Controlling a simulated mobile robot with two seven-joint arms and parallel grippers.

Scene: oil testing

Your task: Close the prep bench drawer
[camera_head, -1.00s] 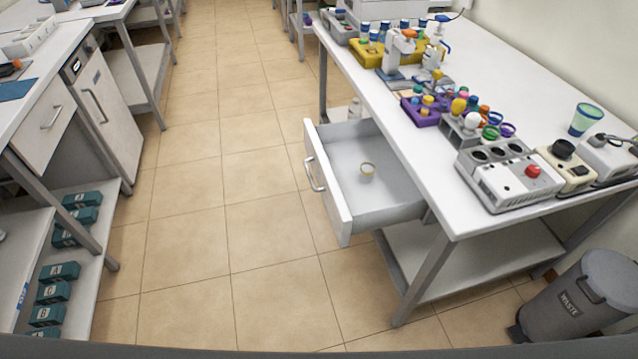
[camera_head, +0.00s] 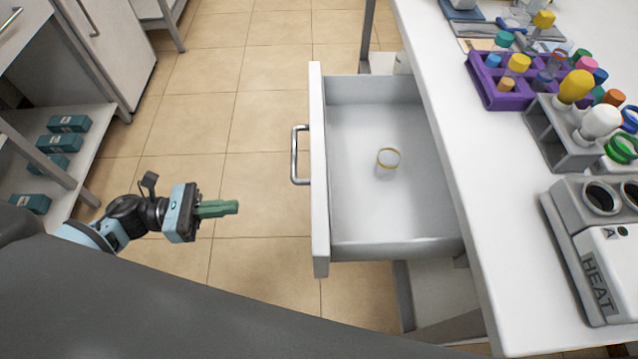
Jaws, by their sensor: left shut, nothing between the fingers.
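The prep bench drawer (camera_head: 318,165) stands pulled out to the left from under the white bench top (camera_head: 455,150). Its metal handle (camera_head: 296,155) is on the front panel, facing left. A small clear cup with a yellow rim (camera_head: 387,163) stands inside the drawer. My left gripper (camera_head: 236,207) is shut and empty, with green fingers pointing right. It is left of the drawer front and nearer to me than the handle, apart from both. My right gripper is not in view.
On the bench top stand a purple tube rack (camera_head: 495,92), a grey rack with bulbs (camera_head: 556,143) and a heater block (camera_head: 598,245). A shelf with several dark teal boxes (camera_head: 68,124) is at left. The tiled floor between is clear.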

